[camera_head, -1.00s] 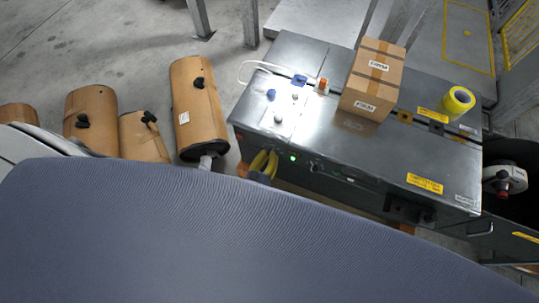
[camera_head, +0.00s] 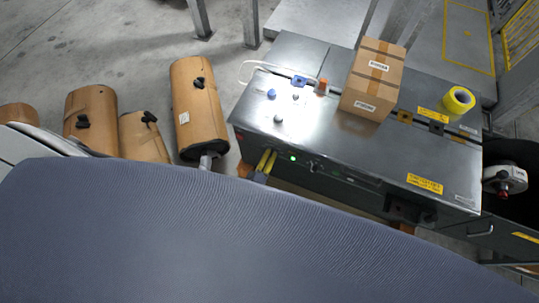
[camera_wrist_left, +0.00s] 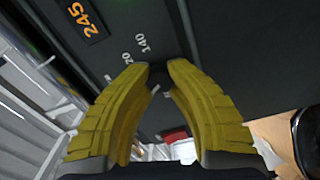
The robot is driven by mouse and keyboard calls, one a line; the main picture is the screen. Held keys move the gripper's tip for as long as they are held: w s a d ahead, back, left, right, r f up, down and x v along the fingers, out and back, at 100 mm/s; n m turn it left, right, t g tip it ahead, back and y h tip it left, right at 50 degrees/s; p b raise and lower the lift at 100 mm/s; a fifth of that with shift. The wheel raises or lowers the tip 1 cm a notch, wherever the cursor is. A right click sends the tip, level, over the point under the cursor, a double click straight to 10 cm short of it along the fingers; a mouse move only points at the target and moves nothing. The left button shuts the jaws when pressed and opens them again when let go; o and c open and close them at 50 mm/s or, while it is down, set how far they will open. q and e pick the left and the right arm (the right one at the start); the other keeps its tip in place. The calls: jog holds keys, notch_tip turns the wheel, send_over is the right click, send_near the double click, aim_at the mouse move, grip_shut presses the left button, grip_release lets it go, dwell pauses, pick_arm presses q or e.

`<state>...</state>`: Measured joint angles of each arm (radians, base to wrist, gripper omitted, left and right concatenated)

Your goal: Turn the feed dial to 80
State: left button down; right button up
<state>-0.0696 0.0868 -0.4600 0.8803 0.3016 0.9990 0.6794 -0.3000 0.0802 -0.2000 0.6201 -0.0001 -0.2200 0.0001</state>
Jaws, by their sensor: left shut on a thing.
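My left gripper (camera_head: 267,158) is at the front face of the steel machine (camera_head: 340,139), left of a lit green lamp (camera_head: 293,158). In the left wrist view its yellow fingers (camera_wrist_left: 158,70) are shut on a small dark knob, the feed dial (camera_wrist_left: 158,77), between the fingertips. The dial's pointer and exact setting are hidden by the fingers. The head view does not show the dial clearly. My right gripper is not in view.
An orange display reading 245 (camera_wrist_left: 84,19) is on the panel. A cardboard box (camera_head: 373,80) and a yellow tape roll (camera_head: 456,102) sit on the machine top.

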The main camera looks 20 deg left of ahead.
pick_arm(q)
jog(key=shift+w+a+r+n, duration=0.25)
jog(key=shift+a+n, duration=0.05)
jog(key=shift+n, duration=0.5)
jog(key=c, duration=1.6)
grip_release()
jog(key=shift+c, duration=0.2)
jog(key=o, duration=0.5)
jog(key=shift+s+d+f, duration=0.1)
jog(key=shift+s+f, duration=0.05)
jog(key=shift+o, duration=0.2)
jog(key=shift+s+d, duration=0.1)
jog(key=shift+s, duration=0.05)
jog(key=s, duration=1.1)
jog(key=shift+s+a, duration=0.3)
jog(key=shift+s, duration=0.1)
